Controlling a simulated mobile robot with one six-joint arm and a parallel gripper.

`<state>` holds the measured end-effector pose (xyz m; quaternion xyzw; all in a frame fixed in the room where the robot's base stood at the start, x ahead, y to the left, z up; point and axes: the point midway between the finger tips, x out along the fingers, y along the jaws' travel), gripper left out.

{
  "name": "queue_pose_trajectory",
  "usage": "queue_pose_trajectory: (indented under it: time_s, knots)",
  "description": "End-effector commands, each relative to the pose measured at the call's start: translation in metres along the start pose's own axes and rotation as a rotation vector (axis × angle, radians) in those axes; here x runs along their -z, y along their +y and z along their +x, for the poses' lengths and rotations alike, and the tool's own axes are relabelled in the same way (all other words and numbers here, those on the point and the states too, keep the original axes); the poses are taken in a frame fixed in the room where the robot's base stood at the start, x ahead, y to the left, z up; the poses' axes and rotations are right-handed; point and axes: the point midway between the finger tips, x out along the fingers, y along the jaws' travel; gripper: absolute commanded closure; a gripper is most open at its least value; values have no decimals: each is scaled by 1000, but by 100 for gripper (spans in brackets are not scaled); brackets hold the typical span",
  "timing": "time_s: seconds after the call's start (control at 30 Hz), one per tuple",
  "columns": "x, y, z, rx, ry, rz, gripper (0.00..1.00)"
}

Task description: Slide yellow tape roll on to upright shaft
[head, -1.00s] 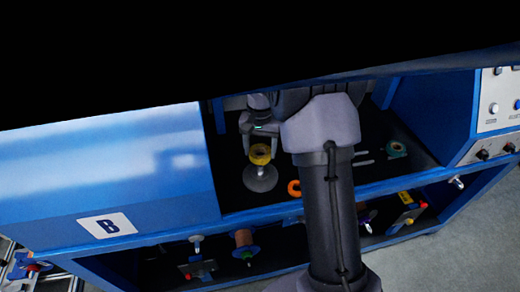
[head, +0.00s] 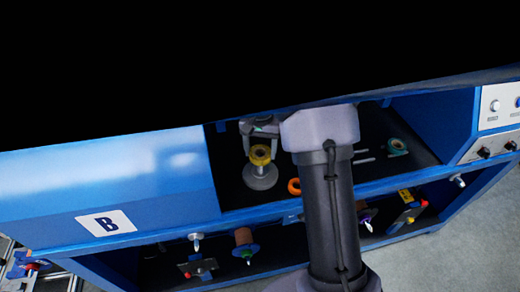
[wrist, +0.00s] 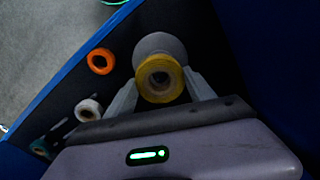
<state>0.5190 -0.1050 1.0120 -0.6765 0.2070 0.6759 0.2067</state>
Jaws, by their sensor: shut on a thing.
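The yellow tape roll (head: 260,155) is held between the fingers of my gripper (head: 261,148). Directly below it are a short silver stretch of the upright shaft (head: 261,168) and its round grey base disc (head: 261,183). In the wrist view, the roll (wrist: 179,78) sits between the tips of my gripper (wrist: 162,84), with the grey disc (wrist: 158,43) behind it. The roll lies roughly flat, its pale core facing the wrist camera. I cannot tell whether the shaft's top is inside the hole.
An orange roll (head: 294,187) lies beside the disc, also visible in the wrist view (wrist: 100,61). A whitish roll (wrist: 88,110) stands farther along the dark shelf. A teal roll (head: 397,146) is at the right. A blue panel (head: 120,180) bounds the left side.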

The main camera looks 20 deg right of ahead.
Motion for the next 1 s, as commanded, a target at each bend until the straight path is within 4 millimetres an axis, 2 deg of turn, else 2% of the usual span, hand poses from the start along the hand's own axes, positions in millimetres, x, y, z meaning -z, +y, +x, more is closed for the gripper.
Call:
queue_pose_trajectory:
  time_s: [0.4,1.0]
  knots:
    - [0,0,16,0,0,0,80]
    - [0,0,16,0,0,0,80]
